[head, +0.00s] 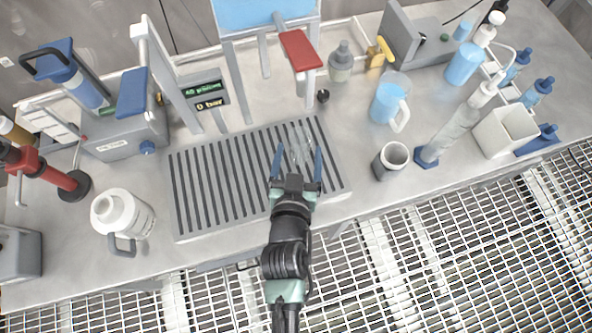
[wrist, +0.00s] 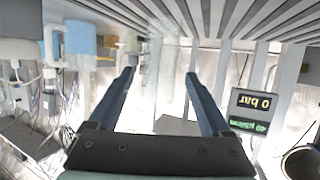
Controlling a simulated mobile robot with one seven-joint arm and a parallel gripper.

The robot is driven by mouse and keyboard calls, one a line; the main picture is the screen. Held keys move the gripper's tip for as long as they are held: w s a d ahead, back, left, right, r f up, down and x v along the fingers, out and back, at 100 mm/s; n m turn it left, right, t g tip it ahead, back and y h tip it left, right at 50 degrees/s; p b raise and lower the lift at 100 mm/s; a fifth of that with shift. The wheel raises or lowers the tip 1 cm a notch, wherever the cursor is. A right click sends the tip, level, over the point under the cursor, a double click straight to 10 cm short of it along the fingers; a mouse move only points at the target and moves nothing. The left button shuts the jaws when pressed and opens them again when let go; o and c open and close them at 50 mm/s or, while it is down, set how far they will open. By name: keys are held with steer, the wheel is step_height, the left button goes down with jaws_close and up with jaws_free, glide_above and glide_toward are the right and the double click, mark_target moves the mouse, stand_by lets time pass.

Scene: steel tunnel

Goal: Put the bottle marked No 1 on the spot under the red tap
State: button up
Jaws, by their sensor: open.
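My gripper (head: 298,150) is open over the slatted grey drip tray (head: 212,188), its two blue fingers spread apart. A faint clear bottle-like shape (head: 300,138) shows on the tray's right part, between or just beyond the fingertips; contact is not visible, and no marking can be read on it. The red tap handle (head: 299,48) is behind the tray, farther back than the fingertips. In the wrist view my gripper (wrist: 158,75) also shows open, with a pale, see-through blur beyond the fingers. The spot under the tap is not clearly distinguishable.
A grey bottle (head: 341,64) stands right of the tap. A blue jug (head: 388,102), a grey cup (head: 391,160) and a tall clear cylinder (head: 446,135) stand to the right. A white lidded jug (head: 122,214) is on the left. A display (head: 204,96) stands behind the tray.

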steer(key=shift+v, duration=2.9)
